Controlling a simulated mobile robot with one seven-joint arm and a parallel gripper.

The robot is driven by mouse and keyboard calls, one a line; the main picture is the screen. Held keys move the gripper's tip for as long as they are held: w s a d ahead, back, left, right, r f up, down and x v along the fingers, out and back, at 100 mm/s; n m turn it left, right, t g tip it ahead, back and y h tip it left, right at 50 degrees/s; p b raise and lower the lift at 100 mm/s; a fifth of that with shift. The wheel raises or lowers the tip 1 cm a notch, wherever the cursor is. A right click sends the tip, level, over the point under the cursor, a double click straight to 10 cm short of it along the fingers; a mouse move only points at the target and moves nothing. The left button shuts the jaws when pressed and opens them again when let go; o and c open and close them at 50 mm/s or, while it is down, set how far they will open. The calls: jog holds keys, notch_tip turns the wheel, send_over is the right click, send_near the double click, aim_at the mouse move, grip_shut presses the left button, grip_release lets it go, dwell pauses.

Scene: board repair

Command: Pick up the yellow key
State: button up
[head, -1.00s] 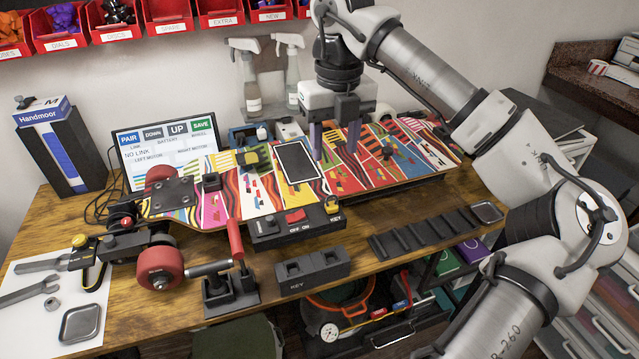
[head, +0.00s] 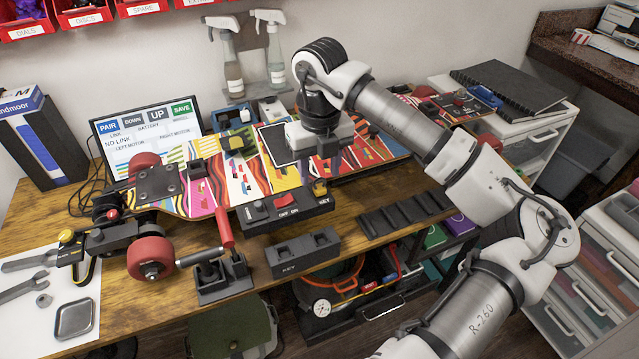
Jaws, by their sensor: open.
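The yellow key (head: 319,187) is a small yellow knob at the right end of a black switch box with a red switch, beside the printed word KEY. The box lies along the near edge of the colourful skateboard deck (head: 218,190). My gripper (head: 319,168) points down just above and behind the key in the head view. It is open and empty. Its fingers blend into the deck's pattern, so I cannot tell whether they reach down beside the key.
A black block marked KEY (head: 302,254) stands in front of the switch box. A red-handled lever (head: 224,228) is to its left, and a black slotted rack (head: 405,214) to its right. A screen (head: 150,137) reading NO LINK stands behind.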

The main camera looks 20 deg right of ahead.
aim_at(320, 178)
jog(key=shift+s+a+f, duration=0.1)
jog(key=shift+f, duration=1.35)
jog(key=shift+c, duration=0.5)
grip_shut()
jog(key=shift+r, duration=0.15)
notch_tip(320, 178, up, 20)
jog(key=b, duration=0.1)
jog(key=shift+b, duration=0.4)
